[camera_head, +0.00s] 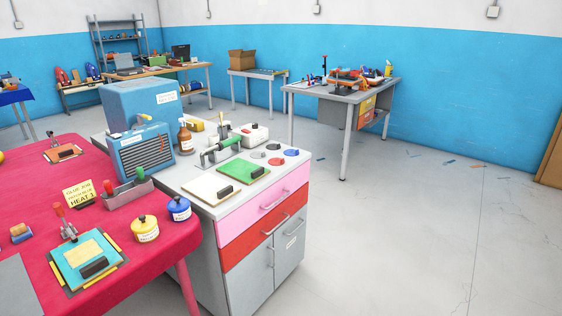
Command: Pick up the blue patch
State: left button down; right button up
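A small round blue patch (291,152) lies flat on the light top of the cabinet, near its right corner. A red round patch (276,161) lies just left of it, and a dark red one and a grey one (258,155) lie close by. Neither of my grippers is in view.
The cabinet (270,208) has pink and red drawers and grey doors. A red-covered table (150,258) stands at left. The floor at right is mostly clear.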

aim_at(292, 153)
jog(key=u, duration=1.3)
jog(key=z, duration=1.4)
jog(key=i+l+z, duration=0.45)
jog(key=i, duration=0.65)
jog(key=i+z, duration=0.3)
jog(key=i, duration=0.7)
jog(key=i+u, duration=0.25)
jog(key=i+l+u, duration=0.25)
jog(key=i, duration=0.25)
jog(key=i+l+u, duration=0.25)
jog(key=i+j, duration=0.1)
